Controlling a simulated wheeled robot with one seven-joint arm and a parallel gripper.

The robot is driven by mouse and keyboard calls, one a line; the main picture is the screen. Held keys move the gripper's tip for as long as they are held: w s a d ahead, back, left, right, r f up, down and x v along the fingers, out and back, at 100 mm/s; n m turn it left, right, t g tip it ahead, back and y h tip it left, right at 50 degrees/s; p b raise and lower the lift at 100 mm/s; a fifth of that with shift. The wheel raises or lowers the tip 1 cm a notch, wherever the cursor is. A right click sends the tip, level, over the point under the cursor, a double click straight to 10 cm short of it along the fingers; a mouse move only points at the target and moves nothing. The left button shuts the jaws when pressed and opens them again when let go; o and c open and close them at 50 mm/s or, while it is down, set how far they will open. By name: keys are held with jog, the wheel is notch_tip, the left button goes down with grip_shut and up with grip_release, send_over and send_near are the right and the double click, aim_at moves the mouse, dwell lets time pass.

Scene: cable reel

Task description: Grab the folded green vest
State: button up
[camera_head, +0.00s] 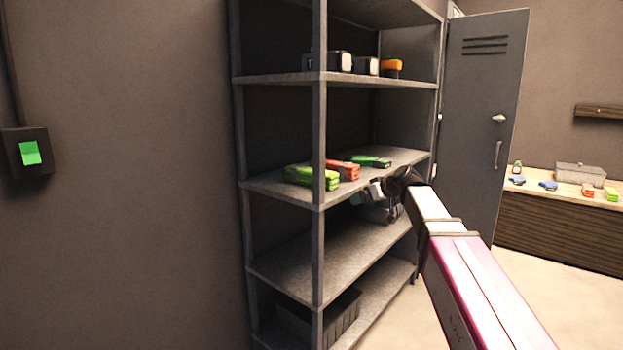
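A bright green folded vest (312,177) lies at the near left of the middle shelf (275,188). An orange folded item (344,170) lies to its right, and a darker green folded item (370,162) lies farther back on the same shelf. My gripper (368,194) is at the end of my arm, in front of the shelf's open side, to the right of the bright green vest and apart from it. Its fingers are small and dark, so I cannot tell whether they are open.
Shelf posts (319,130) frame the rack. Dark and orange items (392,65) stand on the upper shelf, and a dark bin (345,318) sits at the bottom. A grey locker door (482,120) stands to the right. A counter (550,240) with small items is beyond clear floor.

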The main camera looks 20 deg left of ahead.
aim_at(327, 172)
jog(key=a+r+n+y, duration=0.25)
jog(key=a+r, duration=0.35)
jog(key=r, duration=0.5)
jog(key=x, duration=0.5)
jog(key=shift+a, duration=0.3)
jog(key=shift+w+x, duration=0.15)
jog(key=shift+x, duration=1.2)
jog(key=shift+w+x, duration=0.15)
jog(key=shift+x, duration=1.25)
jog(key=shift+d+f, duration=0.1)
jog(key=shift+d, duration=0.1)
jog(key=c, duration=1.1)
